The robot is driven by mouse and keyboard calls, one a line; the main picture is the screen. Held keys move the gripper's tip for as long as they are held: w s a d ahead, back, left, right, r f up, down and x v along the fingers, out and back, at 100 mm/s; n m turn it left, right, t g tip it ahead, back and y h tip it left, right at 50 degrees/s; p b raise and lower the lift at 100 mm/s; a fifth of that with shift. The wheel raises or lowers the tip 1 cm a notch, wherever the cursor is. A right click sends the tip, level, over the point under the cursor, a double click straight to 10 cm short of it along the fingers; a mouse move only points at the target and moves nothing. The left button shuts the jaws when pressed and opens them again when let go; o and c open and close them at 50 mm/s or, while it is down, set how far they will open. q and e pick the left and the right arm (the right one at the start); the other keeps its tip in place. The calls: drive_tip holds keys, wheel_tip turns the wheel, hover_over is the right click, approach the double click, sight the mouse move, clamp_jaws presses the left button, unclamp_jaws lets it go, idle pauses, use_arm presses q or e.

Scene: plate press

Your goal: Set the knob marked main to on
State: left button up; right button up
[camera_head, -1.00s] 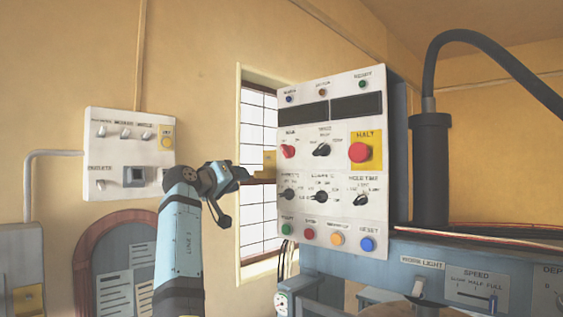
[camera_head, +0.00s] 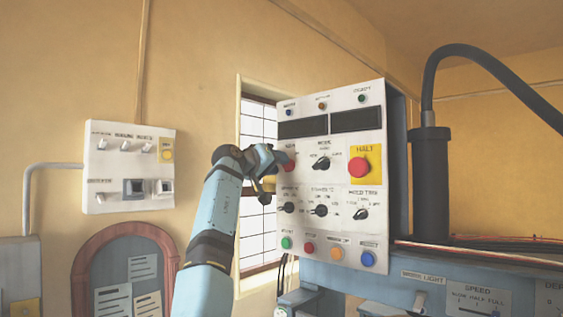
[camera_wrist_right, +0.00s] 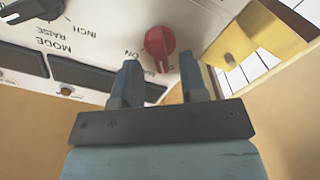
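The red knob (camera_head: 289,163) sits at the upper left of the white control panel's dial area, below the dark displays; its label is too small to read in the head view. In the wrist view the red knob (camera_wrist_right: 159,43) shows upside down, its grip bar roughly upright, with "ON" printed beside it. My right gripper (camera_head: 274,164) is at the panel's left side, close to the knob. In the wrist view my right gripper (camera_wrist_right: 158,78) is open, its two fingers apart with the knob just beyond their tips. Contact cannot be told. My left gripper is out of view.
The black mode knob (camera_head: 321,163) and yellow-backed HALT button (camera_head: 359,166) are to the right. More dials and coloured buttons are below. A switch box (camera_head: 130,167) hangs on the wall.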

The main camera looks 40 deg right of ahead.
drive_tip(key=shift+w+d, duration=0.1)
drive_tip(key=shift+d, duration=0.9)
clamp_jaws()
